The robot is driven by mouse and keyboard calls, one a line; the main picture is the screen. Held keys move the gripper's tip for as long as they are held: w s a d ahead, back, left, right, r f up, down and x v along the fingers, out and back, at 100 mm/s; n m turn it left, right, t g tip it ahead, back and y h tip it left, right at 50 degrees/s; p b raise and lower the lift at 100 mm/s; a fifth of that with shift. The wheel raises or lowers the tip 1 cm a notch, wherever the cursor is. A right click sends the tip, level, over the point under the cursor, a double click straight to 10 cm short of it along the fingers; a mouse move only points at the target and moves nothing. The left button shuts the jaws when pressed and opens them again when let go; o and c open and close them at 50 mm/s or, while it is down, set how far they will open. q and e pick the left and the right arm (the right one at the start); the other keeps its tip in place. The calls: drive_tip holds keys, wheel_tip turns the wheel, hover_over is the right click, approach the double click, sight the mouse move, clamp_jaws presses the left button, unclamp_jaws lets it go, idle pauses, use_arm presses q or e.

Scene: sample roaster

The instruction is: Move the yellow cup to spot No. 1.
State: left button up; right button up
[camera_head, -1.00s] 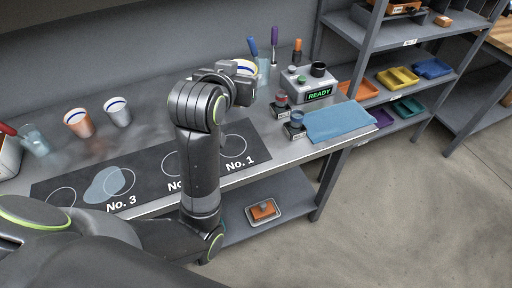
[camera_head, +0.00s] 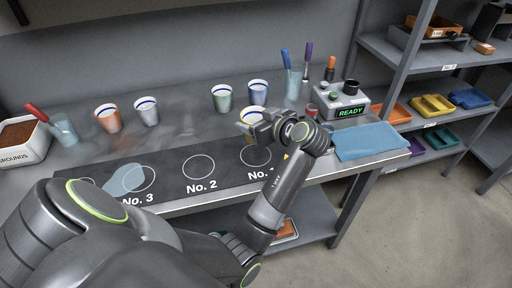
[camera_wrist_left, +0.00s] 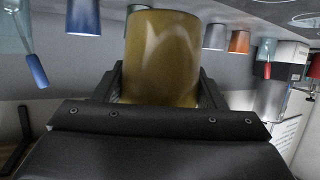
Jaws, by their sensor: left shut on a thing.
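The yellow cup (camera_head: 249,114), with a white and blue rim, is held by my left gripper (camera_head: 252,127), just behind spot No. 1 (camera_head: 257,155) in the head view. In the left wrist view the cup (camera_wrist_left: 161,58) fills the space between the two fingers (camera_wrist_left: 161,88). Spot No. 1 is a white ring on the dark mat (camera_head: 225,168). No cup stands on it, and my gripper and wrist hide part of its label. I cannot tell how high the cup is above the surface. My right gripper is out of view.
Green (camera_head: 222,98) and blue (camera_head: 257,91) cups stand behind. Orange (camera_head: 108,118) and white (camera_head: 147,111) cups stand left. Right are the READY box (camera_head: 342,103) and blue cloth (camera_head: 370,141). Spot No. 2 (camera_head: 199,167) is empty; a bluish patch (camera_head: 125,182) overlaps No. 3.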

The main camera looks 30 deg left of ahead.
use_arm(q)
wheel_tip(320, 180, down, 3)
drive_tip(key=shift+f, duration=2)
drive_tip(key=o, duration=1.1)
drive_tip(key=shift+r, duration=0.1)
